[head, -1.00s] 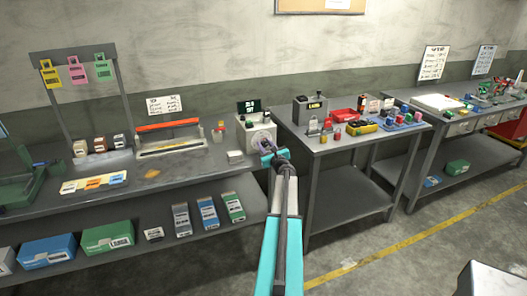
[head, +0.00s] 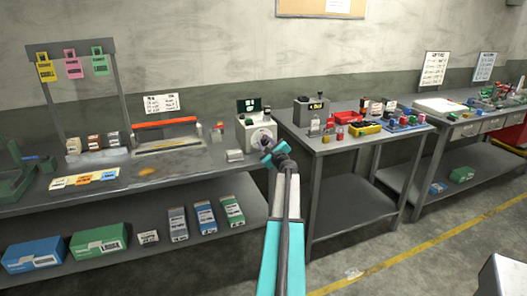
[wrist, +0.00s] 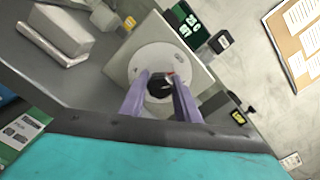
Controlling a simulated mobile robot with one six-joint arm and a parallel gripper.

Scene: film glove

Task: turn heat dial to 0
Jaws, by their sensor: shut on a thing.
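The heat dial (wrist: 158,85) is a black knob with a red mark, on a round pale plate (wrist: 147,61) on the front of a white box (head: 257,130). In the wrist view the purple fingers of my gripper (wrist: 161,90) are shut on the dial, one on each side. In the head view my gripper (head: 268,146) is at the front of the white box and hides the dial. A dark display (head: 249,105) with green characters stands on top of the box. I cannot read the dial's setting.
A sealer with an orange-red bar (head: 165,123) stands left of the box. A small pale block (head: 235,156) lies near the box's front. Another table (head: 330,146) with padlocks and small items stands to the right. A corkboard (head: 318,4) hangs above.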

